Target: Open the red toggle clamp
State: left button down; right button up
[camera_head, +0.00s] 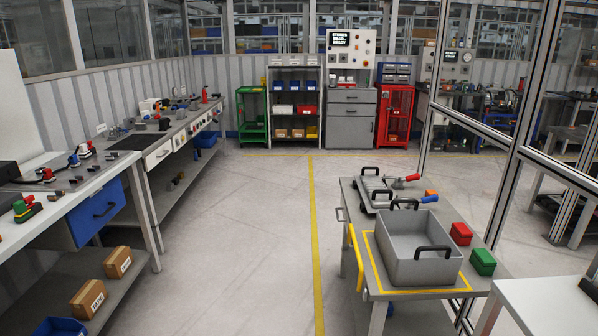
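A red-handled clamp (411,178) shows on the grey table at the right, at the right side of a grey plate fixture (376,193) with black handles. The red handle points to the right and looks nearly level. The clamp is small here, so I cannot tell how its arm sits. Neither of my grippers is in view.
A grey bin (416,250) with black handles stands on the grey table (350,196), in front of the fixture. Red (460,233) and green (482,262) boxes sit beside it. Workbenches line the left. The floor (255,230) between is clear.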

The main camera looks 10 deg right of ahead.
aim_at(416, 177)
jog(key=i+j+u, duration=0.15)
jog(key=i, duration=0.95)
jog(key=i+j+u, duration=0.15)
jog(key=i, duration=0.95)
jog(key=i+l+z, duration=0.25)
jog(key=i, duration=0.8)
jog(key=i+j+z, duration=0.15)
jog(key=i+z, duration=0.15)
jog(key=i, duration=0.75)
jog(key=i+z, duration=0.45)
jog(key=i+j+z, duration=0.25)
jog(key=i+z, duration=0.15)
jog(key=i+j+z, duration=0.45)
jog(key=i+z, duration=0.2)
jog(key=z, duration=0.3)
jog(key=i+j+z, duration=0.15)
jog(key=z, duration=0.3)
jog(key=i+j+z, duration=0.15)
jog(key=z, duration=0.35)
jog(key=i+j+z, duration=0.1)
jog(key=j+z, duration=0.35)
jog(key=i+j+z, duration=0.1)
jog(key=z, duration=0.4)
jog(key=i+j+z, duration=0.1)
jog(key=j+z, duration=0.3)
jog(key=j, duration=0.15)
jog(key=j+z, duration=0.35)
jog(key=j, duration=0.25)
